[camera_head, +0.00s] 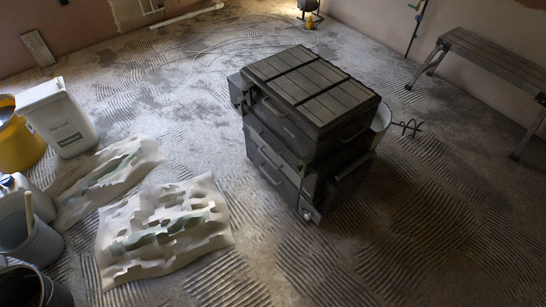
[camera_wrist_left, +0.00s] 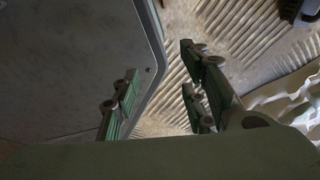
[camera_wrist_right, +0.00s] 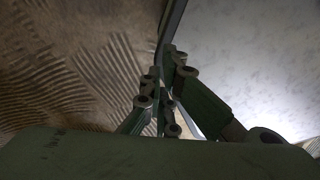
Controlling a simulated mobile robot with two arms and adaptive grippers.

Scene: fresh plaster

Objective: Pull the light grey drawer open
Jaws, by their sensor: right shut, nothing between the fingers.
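A dark tool chest (camera_head: 312,85) with a ribbed lid stands on the floor in the head view. Drawers with bar handles (camera_head: 270,174) show on its left-facing side; all look closed. In this dim light I cannot tell which drawer is the light grey one. Neither gripper shows in the head view. My left gripper (camera_wrist_left: 160,95) is open in the left wrist view, with bare floor showing between its fingers. My right gripper (camera_wrist_right: 162,92) is shut in the right wrist view, its fingertips close together and empty. No drawer or handle is recognisable in either wrist view.
Crumpled pale sheets (camera_head: 165,232) lie on the floor left of the chest. A white tub (camera_head: 58,120), a yellow bucket (camera_head: 18,140) and grey buckets (camera_head: 30,238) stand at the left. A bench (camera_head: 490,55) stands at the right. Floor in front of the chest is clear.

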